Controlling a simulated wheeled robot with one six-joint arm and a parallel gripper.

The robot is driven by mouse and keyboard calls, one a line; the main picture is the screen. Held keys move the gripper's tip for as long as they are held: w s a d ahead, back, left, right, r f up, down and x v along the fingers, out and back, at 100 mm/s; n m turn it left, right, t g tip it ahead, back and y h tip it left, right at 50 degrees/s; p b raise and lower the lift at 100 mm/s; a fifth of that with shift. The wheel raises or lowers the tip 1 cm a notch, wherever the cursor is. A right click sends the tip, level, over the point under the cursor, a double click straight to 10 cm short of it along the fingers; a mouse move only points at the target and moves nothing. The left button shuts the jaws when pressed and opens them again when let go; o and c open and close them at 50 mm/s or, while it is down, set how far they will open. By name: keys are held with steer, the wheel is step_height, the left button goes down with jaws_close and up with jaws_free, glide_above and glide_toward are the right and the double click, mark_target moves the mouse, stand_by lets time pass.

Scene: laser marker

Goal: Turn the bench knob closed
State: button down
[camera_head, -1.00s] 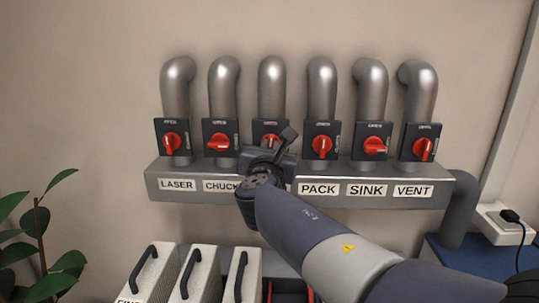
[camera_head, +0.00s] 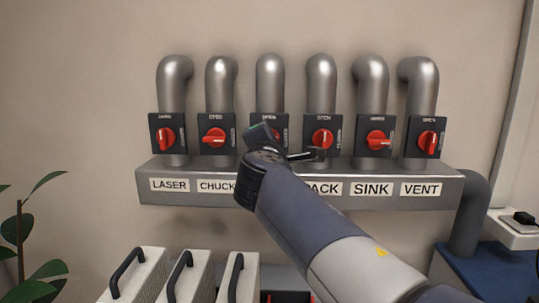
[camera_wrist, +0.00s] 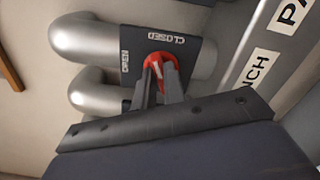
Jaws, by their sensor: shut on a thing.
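The bench knob is red on a dark switch plate (camera_head: 270,121), third from the left under its grey pipe. In the head view my gripper and wrist hide most of the knob and its label. In the wrist view the red knob (camera_wrist: 160,62) sits on the plate, with CLOSED printed along the top and OPEN at the left. My gripper (camera_wrist: 159,76) is shut on the knob's handle, one finger on each side. The label below, partly cut off, ends in NCH (camera_wrist: 260,69). The handle's exact angle is hard to tell between the fingers.
Similar red knobs flank it: chuck (camera_head: 213,138) on the left, pack (camera_head: 322,138) close on the right. A grey metal ledge (camera_head: 160,197) with labels runs below.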

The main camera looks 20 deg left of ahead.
steer(key=m+b, duration=0.1)
steer(key=m, duration=0.1)
steer(key=m+b, duration=0.2)
steer(key=shift+f+m, duration=0.2)
steer(key=shift+m, duration=0.2)
steer(key=shift+b, duration=0.3)
steer(key=shift+m, duration=0.3)
steer(key=c, duration=1.5)
jaws_free()
steer(key=shift+r, duration=0.1)
steer(key=shift+s, duration=0.1)
steer(key=v, duration=1)
steer(key=shift+s+b, duration=0.3)
steer(key=shift+b, duration=0.05)
steer(key=shift+w, duration=0.1)
